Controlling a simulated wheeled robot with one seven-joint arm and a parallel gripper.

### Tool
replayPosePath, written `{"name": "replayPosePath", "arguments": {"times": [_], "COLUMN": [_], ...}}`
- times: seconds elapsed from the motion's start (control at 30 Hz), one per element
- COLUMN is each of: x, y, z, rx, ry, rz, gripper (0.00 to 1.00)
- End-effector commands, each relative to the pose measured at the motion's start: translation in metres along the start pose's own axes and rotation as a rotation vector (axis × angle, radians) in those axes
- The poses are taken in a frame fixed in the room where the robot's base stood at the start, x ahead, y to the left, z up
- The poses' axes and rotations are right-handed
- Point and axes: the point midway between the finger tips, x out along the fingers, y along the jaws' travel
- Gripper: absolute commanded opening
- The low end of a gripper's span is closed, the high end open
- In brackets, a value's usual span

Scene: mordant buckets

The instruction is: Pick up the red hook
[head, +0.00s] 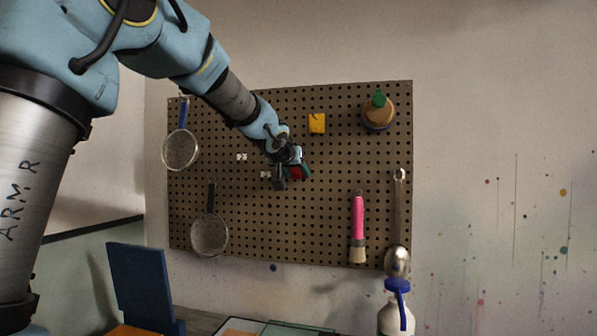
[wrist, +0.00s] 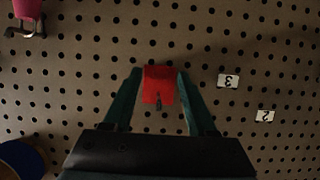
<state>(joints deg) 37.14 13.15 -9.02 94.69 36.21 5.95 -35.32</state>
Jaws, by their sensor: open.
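The red hook (wrist: 159,80) is fixed on the brown pegboard, in the upper middle of the wrist view. My gripper (wrist: 159,88) is open, with one green finger on each side of the hook. The fingertips look close to its sides; I cannot tell if they touch it. In the head view, my gripper (head: 300,166) is at the middle of the board, and a small part of the red hook (head: 297,174) shows there. My gripper hides the rest of it.
The pegboard (head: 340,200) also bears a yellow hook (head: 317,123), a round jar-like item (head: 377,113), a pink brush (head: 358,220), a ladle (head: 397,255) and two strainers (head: 180,150) (head: 209,235). White tags (wrist: 228,81) (wrist: 265,116) sit beside the red hook.

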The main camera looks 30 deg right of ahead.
Motion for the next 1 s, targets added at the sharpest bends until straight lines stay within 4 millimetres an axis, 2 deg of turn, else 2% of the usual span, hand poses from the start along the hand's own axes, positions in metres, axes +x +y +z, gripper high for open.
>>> {"name": "replayPosePath", "arguments": {"times": [0.23, 0.73, 1.0], "x": [0.0009, 0.0007, 0.0006], "y": [0.0002, 0.0002, 0.0002], "z": [-0.0004, -0.0003, -0.0003], "rx": [0.001, 0.0, 0.0], "ry": [0.001, 0.001, 0.001], "rz": [0.0, 0.0, 0.0], "gripper": [0.55, 0.0, 0.0]}}
